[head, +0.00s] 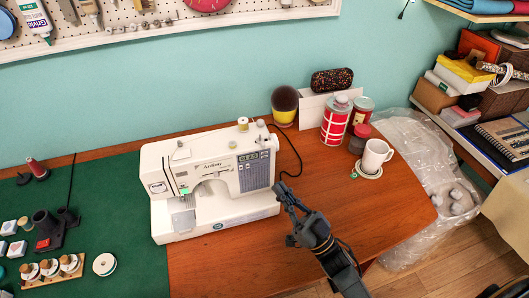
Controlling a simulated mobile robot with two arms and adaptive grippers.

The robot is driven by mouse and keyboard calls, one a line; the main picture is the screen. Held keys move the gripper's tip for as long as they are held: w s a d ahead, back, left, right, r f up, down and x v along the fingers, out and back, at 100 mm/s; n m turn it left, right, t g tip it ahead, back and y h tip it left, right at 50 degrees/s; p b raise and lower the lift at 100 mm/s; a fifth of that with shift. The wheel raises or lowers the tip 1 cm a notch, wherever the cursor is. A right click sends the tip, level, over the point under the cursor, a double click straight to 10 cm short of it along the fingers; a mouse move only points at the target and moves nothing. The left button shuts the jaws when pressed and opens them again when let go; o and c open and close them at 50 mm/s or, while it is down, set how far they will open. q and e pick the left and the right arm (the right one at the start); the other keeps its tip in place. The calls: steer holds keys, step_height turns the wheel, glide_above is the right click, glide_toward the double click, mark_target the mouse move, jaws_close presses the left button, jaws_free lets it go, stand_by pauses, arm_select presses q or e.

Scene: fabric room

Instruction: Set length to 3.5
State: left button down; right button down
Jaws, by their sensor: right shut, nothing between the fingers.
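The white sewing machine (218,210) stands on the wooden table. Its small dark display (248,157) is on the upper right of its front, above a blue-grey panel (254,176) of stitch pictures. Digits on the display are too small to read. My right gripper (281,191) comes up from the lower right. Its fingers are shut and empty, at the right end of the machine in the picture. I cannot tell whether they touch it. My left gripper is not in view.
A white mug (375,156), red-and-white tins (336,122) and a patterned case (332,80) stand to the right and behind. A green mat (110,200) with spools (50,267) lies at left. Bare wood (225,265) is free in front.

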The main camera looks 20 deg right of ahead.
mark_target(264, 152)
steer(key=w+b, duration=0.3)
steer(key=w, duration=0.6)
steer(key=shift+a, duration=0.15)
steer(key=shift+b, duration=0.35)
stand_by(1.2)
steer(key=shift+w, duration=0.4)
steer(key=shift+w, duration=0.2)
stand_by(0.4)
steer(key=shift+s, duration=0.7)
